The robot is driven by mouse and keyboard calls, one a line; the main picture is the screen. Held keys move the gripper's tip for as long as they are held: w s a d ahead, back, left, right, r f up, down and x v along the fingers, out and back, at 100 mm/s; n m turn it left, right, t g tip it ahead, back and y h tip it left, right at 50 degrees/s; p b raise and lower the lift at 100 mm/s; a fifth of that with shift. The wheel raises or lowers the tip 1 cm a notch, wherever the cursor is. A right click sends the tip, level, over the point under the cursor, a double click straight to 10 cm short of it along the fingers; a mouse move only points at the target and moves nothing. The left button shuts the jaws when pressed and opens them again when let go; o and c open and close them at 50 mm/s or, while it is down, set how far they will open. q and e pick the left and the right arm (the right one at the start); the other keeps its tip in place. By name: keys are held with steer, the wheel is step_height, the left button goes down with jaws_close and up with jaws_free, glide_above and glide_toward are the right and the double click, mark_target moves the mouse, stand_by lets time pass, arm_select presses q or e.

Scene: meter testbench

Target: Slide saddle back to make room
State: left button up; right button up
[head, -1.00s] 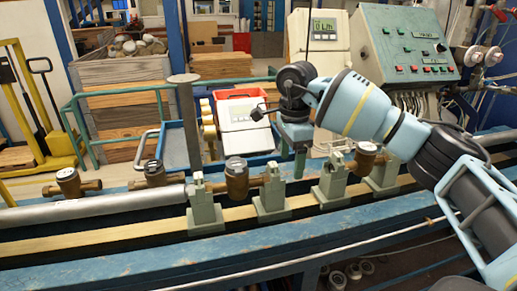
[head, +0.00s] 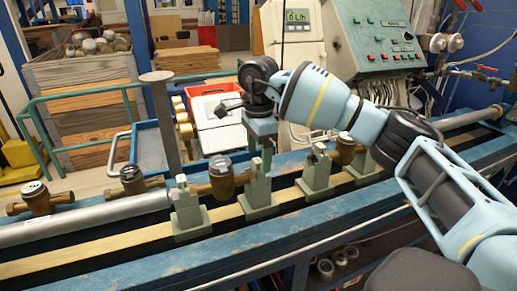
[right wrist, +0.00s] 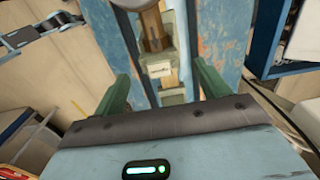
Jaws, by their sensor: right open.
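Grey-green saddles stand on the bench rail: a left one (head: 188,212), a middle one (head: 259,196) and a right one (head: 316,174). A brass meter (head: 222,182) sits between the left and middle saddles. My right gripper (head: 264,158) points down just over and behind the middle saddle, partly overlapping it in the head view. In the right wrist view its two green fingers (right wrist: 163,90) are apart, with a saddle (right wrist: 160,72) bearing a small pale label showing between and beyond them. Contact cannot be told. My left gripper is out of view.
More brass meters lie along the line, at the left (head: 131,180) and the right (head: 345,149). A tall grey post (head: 165,120) stands behind the left saddle. A red-and-white box (head: 215,115) and a control panel (head: 375,35) stand behind the bench.

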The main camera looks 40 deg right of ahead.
mark_target(253, 171)
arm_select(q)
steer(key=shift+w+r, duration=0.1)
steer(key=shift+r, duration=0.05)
arm_select(e)
steer(key=shift+f, duration=3.5)
steer(key=c, duration=1.6)
steer(key=shift+a+r+p, duration=0.1)
steer(key=shift+a+p, duration=0.2)
steer(key=shift+a, duration=0.1)
steer(key=shift+w+a, duration=0.25)
steer(key=shift+a, duration=0.2)
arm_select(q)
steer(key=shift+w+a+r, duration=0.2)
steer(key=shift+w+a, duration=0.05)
arm_select(e)
steer(key=o, duration=1.6)
steer(key=shift+d, duration=0.1)
